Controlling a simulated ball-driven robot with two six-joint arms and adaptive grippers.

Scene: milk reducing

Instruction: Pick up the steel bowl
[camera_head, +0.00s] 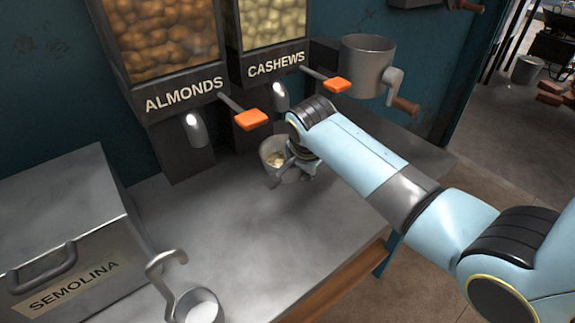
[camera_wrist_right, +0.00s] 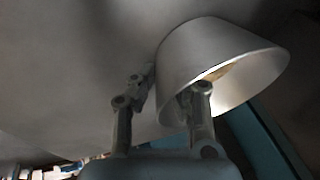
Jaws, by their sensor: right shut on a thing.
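The steel bowl (camera_head: 266,150) is below the cashew dispenser's spout, with pale pieces inside. I cannot tell whether it touches the steel counter. My right gripper (camera_head: 290,160) reaches it from the right and is shut on its wall. In the right wrist view, the bowl (camera_wrist_right: 185,55) fills the upper middle, and my right gripper (camera_wrist_right: 177,82) has one finger outside the wall and one inside the opening. The gripper and arm hide part of the bowl in the head view. My left gripper is not in view.
The almond dispenser (camera_head: 165,45) and cashew dispenser (camera_head: 272,30) stand behind, with orange-tipped levers sticking out. A semolina bin (camera_head: 75,240) and a hooked metal cup (camera_head: 198,305) are at left. The counter's middle (camera_head: 240,235) is clear.

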